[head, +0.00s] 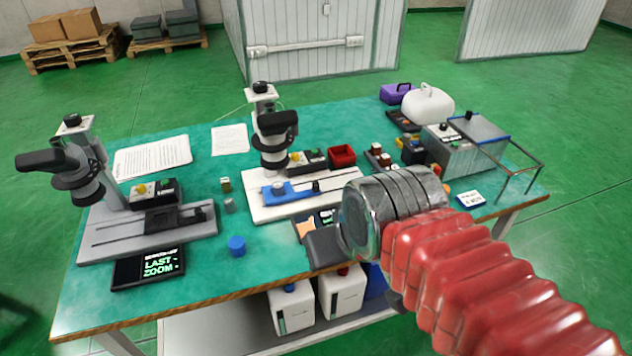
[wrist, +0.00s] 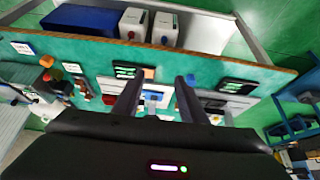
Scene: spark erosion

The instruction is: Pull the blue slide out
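The blue slide (head: 277,193) sits on the white base (head: 262,211) of the middle machine, under its scope head (head: 275,125), with a dark rail running to its right. In the wrist view the blue slide (wrist: 151,96) shows small between my fingers, partly hidden and too small to read clearly. My gripper (wrist: 159,80) is open, its two dark fingers apart with nothing held. In the head view its dark body (head: 322,248) hangs over the table's front edge, in front of and right of the slide; its fingertips are not clear there.
A grey-based machine (head: 145,228) with a display (head: 148,267) stands left. A blue cylinder (head: 237,246) and small blocks stand between the machines. A red bin (head: 342,156) and a grey box (head: 461,150) are at the right. White jugs (head: 341,293) stand below the tabletop.

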